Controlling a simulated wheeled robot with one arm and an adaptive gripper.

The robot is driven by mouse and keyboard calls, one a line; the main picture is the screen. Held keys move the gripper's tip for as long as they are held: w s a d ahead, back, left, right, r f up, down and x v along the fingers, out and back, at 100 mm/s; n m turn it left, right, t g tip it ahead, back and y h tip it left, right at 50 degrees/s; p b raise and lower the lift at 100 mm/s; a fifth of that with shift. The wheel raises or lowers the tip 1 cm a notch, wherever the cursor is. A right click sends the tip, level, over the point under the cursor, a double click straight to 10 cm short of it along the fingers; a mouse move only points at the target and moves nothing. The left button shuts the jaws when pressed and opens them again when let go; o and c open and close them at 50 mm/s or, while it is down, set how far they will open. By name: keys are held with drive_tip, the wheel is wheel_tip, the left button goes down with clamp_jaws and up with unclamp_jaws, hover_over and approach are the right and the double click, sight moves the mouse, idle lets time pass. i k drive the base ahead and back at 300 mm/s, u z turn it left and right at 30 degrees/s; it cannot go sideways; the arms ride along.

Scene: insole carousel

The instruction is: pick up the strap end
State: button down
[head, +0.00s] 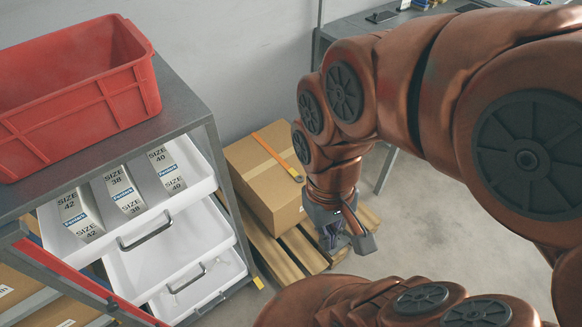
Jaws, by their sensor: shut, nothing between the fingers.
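An orange strap (276,155) lies slantwise across the top of a cardboard box (262,185). Its near end (297,178), with a small dark tip, is at the box's right edge. My gripper (332,244) points down to the right of and in front of the box, nearer the camera than the strap end and apart from it in the picture. It is shut and empty. The fingertips are small and partly hidden by the gripper's own body.
The box stands on a wooden pallet (284,262). At left, a grey rack (188,108) carries a red crate (80,113) and white drawers (190,240), pulled out, with insole size boxes (122,190) in the top one. A grey table (318,48) stands behind. Floor at right is clear.

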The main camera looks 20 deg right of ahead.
sight(295, 175)
drive_tip(key=z, duration=0.05)
drive_tip(key=k, duration=0.5)
drive_tip(key=z, duration=0.85)
drive_tip(key=i, duration=0.75)
drive_tip(key=u, duration=1.95)
